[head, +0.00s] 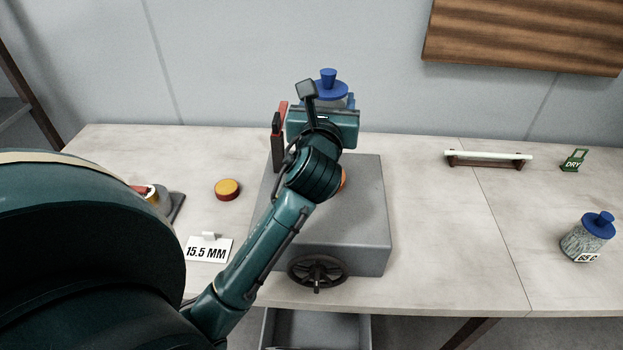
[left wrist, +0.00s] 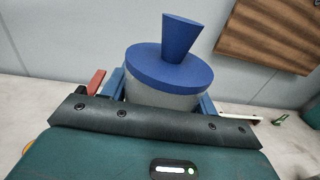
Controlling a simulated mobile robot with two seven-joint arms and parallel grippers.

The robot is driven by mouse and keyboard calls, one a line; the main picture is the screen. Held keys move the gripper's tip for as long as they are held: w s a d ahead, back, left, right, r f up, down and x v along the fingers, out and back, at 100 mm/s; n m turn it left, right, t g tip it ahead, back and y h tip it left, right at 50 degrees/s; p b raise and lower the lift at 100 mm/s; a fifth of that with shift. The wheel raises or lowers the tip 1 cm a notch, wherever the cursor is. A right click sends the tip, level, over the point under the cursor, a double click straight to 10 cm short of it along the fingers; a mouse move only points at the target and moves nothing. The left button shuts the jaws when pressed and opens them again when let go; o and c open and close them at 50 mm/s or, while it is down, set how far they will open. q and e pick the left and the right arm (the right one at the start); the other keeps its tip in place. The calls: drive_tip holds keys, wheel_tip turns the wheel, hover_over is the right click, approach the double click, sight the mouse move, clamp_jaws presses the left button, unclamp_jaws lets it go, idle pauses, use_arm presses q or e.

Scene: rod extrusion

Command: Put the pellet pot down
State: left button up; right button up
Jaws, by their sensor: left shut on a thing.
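The pellet pot (head: 329,90) has a blue lid with a flared blue knob and a pale body. It is at the far side of the grey machine, and my arm hides its lower part. My left gripper (head: 327,101) is shut on it. In the left wrist view the pot (left wrist: 168,78) sits upright between the blue fingers of the gripper (left wrist: 163,98). I cannot tell whether its base touches anything. A second pot (head: 585,240) with a blue lid, speckled contents and a white label stands at the right. My right gripper is not in view.
The grey machine (head: 365,215) has a handwheel (head: 317,271) in front and a red and black upright (head: 278,140) at its left. A yellow-red button (head: 227,189), a "15.5 MM" card (head: 207,251), a rod rack (head: 487,160) and a "DRY" sign (head: 573,161) stand around.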

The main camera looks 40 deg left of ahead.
use_arm(q)
drive_tip(key=shift+a, duration=0.15)
wheel_tip(320, 180, down, 5)
drive_tip(key=shift+f+b, duration=0.15)
drive_tip(key=shift+b, duration=0.75)
drive_tip(key=shift+f, duration=0.7)
wheel_tip(320, 180, down, 2)
drive_tip(key=shift+f+b, duration=0.25)
drive_tip(key=shift+b, duration=0.4)
drive_tip(key=shift+f, duration=0.3)
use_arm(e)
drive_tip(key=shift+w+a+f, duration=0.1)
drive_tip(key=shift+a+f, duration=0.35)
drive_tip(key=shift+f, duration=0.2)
